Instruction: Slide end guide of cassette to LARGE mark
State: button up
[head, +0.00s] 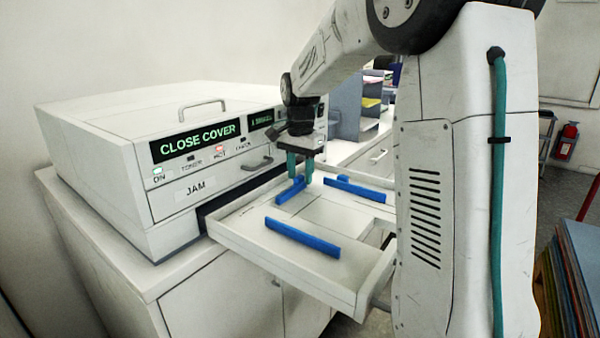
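The white cassette tray (228,231) is pulled out from the front of the printer. Inside it are three blue guides. One long blue guide (302,238) lies along the near side, and another blue guide (357,189) lies along the far side. A shorter blue guide (290,191), which looks like the end guide, stands near the printer side. My gripper (300,180) points down with its green fingers at the right end of this shorter guide. A gap shows between the fingers. Whether they touch the guide is unclear. The LARGE mark cannot be made out.
The printer (150,125) stands on a white cabinet (215,310), its display reading "CLOSE COVER", with a red light and a "JAM" label. Grey shelves with folders (350,100) stand behind the tray. Coloured boards (575,270) lean at the right edge.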

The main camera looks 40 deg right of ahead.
notch_tip(320, 180, up, 8)
jog(key=shift+f, duration=0.15)
jog(key=shift+c, duration=0.3)
